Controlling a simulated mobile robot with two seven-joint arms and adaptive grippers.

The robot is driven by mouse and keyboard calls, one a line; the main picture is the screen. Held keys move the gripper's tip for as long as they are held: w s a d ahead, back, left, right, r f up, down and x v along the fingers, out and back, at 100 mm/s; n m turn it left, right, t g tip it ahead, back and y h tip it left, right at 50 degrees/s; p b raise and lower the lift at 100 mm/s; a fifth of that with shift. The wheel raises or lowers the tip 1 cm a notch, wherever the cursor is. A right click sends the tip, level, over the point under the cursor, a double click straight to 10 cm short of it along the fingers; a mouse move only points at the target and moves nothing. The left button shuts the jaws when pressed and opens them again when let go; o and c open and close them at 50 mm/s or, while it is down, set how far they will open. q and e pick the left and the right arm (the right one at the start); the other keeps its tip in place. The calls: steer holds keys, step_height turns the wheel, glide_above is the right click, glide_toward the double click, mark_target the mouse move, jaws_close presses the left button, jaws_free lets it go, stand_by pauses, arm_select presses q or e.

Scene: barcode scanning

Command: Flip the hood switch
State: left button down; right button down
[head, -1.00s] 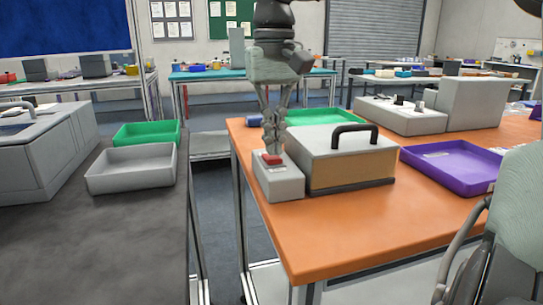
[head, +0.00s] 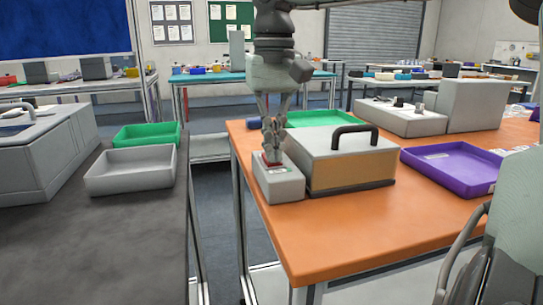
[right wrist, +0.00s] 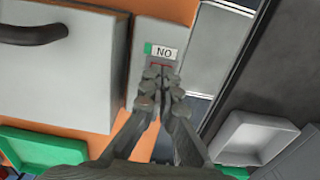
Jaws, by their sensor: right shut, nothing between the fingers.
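The hood (head: 350,165) is a grey and tan box with a black handle, standing on the orange table. The pale grey switch box (head: 279,184) stands against its left side, with a small red switch (head: 271,163) on top. My right gripper (head: 272,154) points down at the red switch, shut and empty, its tips at or just above it. In the right wrist view, the fingertips (right wrist: 161,84) cover most of the switch, so contact is hard to tell. A label (right wrist: 160,51) beside it, with a green end, reads "NO" in that view. My left gripper is out of view.
A purple tray (head: 490,181) lies right of the hood, and a green tray (head: 355,121) behind it. A gap separates the orange table (head: 330,240) from the dark counter (head: 90,245) with grey and green trays at left.

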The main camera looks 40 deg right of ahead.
step_height(320, 180, up, 2)
steer(key=shift+r+p, duration=0.2)
steer(key=shift+p, duration=0.85)
steer(key=shift+r+p, duration=0.95)
steer(key=shift+r, duration=1.3)
